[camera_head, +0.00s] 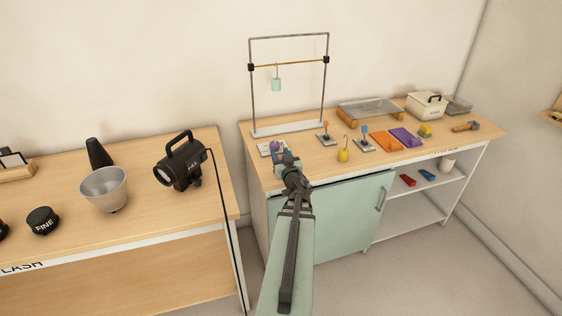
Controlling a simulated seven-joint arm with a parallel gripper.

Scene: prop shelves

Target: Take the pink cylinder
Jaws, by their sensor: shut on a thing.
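My gripper (288,158) is over the front left of the right-hand bench, with my arm reaching up from below. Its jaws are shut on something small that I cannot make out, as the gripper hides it. I see no clearly pink cylinder. A purple piece (274,146) on a pale plate is just behind the fingertips; I cannot tell whether they touch. A mint cylinder (276,85) hangs by a hook from the bar of a metal frame.
The metal frame (252,100) stands behind my gripper. A yellow hooked weight (343,155), a blue-topped lever (364,133) and an orange block (387,141) are to the right. A mint door (345,215) is below. The left bench holds a black lamp (181,165) and a bowl (105,188).

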